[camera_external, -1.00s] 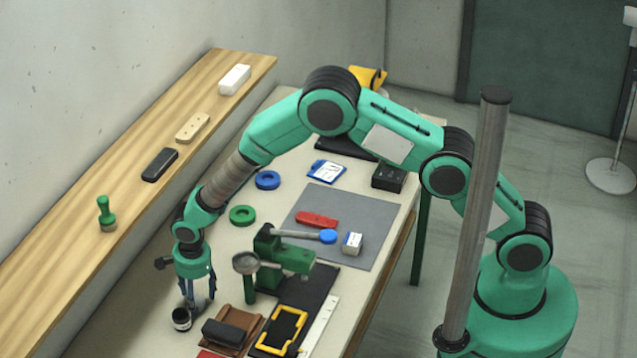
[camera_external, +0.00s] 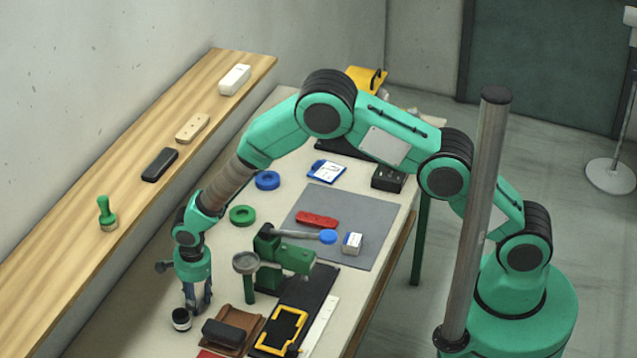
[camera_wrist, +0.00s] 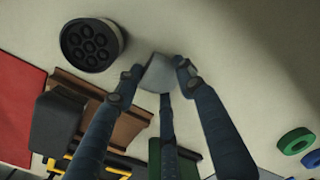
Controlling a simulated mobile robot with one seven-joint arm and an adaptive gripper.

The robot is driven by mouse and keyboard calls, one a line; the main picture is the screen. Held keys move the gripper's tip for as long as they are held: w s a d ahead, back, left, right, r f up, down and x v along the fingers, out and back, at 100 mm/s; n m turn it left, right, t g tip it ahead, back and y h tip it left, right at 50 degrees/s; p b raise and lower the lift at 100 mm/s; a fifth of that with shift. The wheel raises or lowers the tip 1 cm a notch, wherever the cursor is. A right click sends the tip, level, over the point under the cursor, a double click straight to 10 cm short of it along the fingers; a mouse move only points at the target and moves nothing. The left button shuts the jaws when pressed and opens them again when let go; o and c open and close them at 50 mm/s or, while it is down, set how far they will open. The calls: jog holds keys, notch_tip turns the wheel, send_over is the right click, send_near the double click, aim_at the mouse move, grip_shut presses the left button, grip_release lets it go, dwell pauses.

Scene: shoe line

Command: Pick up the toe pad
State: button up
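A small pale grey piece, which I take to be the toe pad (camera_wrist: 158,73), sits between my fingertips in the wrist view. In the external view it is hard to make out among the fingers. My gripper (camera_external: 198,300) points down at the near left of the table, just right of the round black pot. In the wrist view my gripper (camera_wrist: 158,80) has a finger on each side of the pad, tips close to its edges, and a third finger below. I cannot tell whether they press on it or whether it is clear of the table.
The round black pot (camera_external: 181,319) is close by and also shows in the wrist view (camera_wrist: 92,45). A dark block (camera_external: 222,332) rests on brown leather (camera_external: 245,318) to the right. A green stand (camera_external: 285,257) and a green ring (camera_external: 242,215) are farther back.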

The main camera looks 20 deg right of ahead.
jog(key=shift+r, duration=0.15)
jog(key=shift+r, duration=4.85)
